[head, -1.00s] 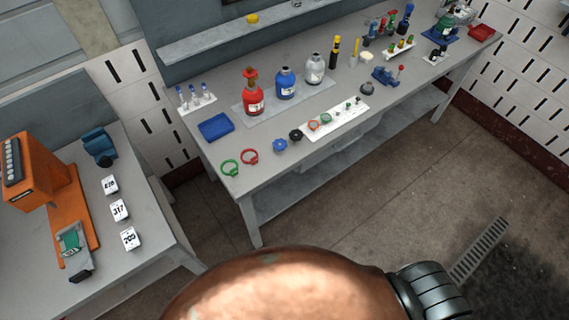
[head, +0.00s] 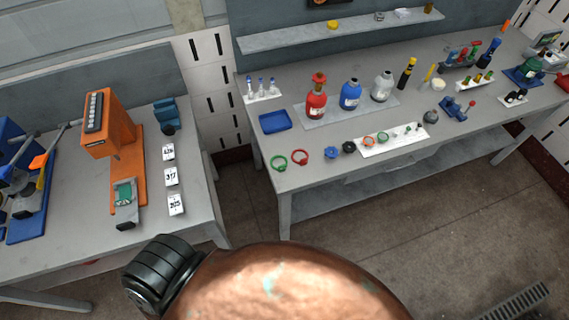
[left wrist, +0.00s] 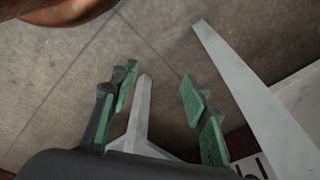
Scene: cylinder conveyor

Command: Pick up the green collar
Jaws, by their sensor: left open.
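The green collar (head: 279,162) is a small ring with a tab, lying flat on the near left corner of the grey workbench (head: 330,195). A red collar (head: 300,156) lies just to its right. Neither arm's gripper shows in the head view. In the left wrist view my left gripper (left wrist: 160,95) is open and empty, its green-padded fingers apart above the floor. The green collar is not in the left wrist view. My right gripper is in neither view.
A blue tray (head: 274,122), red bottle (head: 317,100) and blue bottle (head: 350,96) stand behind the collars. A blue ring part (head: 332,152) lies to their right. A second table (head: 200,215) with an orange press (head: 108,125) stands at left, with a floor gap between.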

